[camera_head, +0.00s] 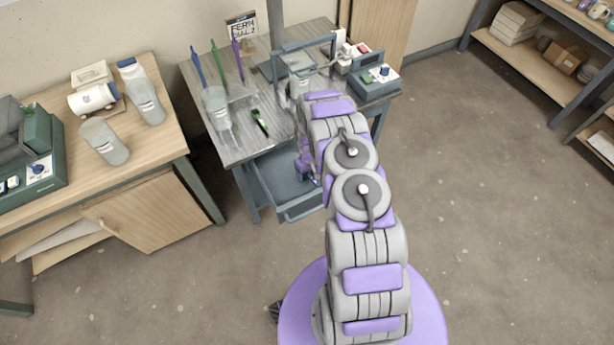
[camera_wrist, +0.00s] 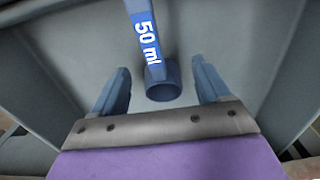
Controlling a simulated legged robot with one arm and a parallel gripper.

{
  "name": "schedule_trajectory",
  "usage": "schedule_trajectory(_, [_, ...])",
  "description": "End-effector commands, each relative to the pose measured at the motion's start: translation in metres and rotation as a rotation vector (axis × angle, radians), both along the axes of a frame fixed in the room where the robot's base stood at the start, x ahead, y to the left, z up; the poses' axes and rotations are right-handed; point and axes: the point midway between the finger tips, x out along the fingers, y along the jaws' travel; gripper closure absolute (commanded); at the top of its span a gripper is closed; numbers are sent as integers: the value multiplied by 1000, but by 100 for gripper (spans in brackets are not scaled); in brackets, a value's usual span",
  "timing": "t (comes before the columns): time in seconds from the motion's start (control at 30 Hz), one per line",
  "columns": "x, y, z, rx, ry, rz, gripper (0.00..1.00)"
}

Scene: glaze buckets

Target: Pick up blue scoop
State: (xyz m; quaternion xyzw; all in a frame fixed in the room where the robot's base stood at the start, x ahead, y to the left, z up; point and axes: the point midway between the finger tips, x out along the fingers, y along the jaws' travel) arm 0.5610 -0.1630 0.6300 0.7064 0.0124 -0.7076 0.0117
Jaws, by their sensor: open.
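The blue scoop (camera_wrist: 163,88) lies in the grey drawer (camera_wrist: 225,40); its handle, marked "50 ml", runs away from its round cup toward the top of the wrist view. My gripper (camera_wrist: 160,72) is open, with one blue finger on each side of the scoop. A gap shows between the scoop and each finger. In the head view the open drawer (camera_head: 275,172) juts out below the grey wooden table. My arm hides part of the drawer there, and I cannot make out the scoop clearly in that view.
The table (camera_head: 232,150) above the drawer holds a clear container (camera_head: 216,107), coloured upright tools (camera_head: 217,66), a green-and-black tool (camera_head: 260,121) and a grey box (camera_head: 375,82). A wooden bench (camera_head: 160,135) stands left.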

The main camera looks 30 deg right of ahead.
Motion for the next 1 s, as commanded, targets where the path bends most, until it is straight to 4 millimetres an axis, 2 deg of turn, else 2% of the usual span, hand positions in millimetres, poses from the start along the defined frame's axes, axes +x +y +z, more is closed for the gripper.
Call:
schedule_trajectory(0.03, [0,0,-9,0,0,0,24])
schedule_trajectory(0.1, [1,-1,-14,-1,-2,0,24])
schedule_trajectory(0.37, [0,-1,-15,-2,-2,0,25])
schedule_trajectory(1.0, [0,-1,-16,-1,0,0,86])
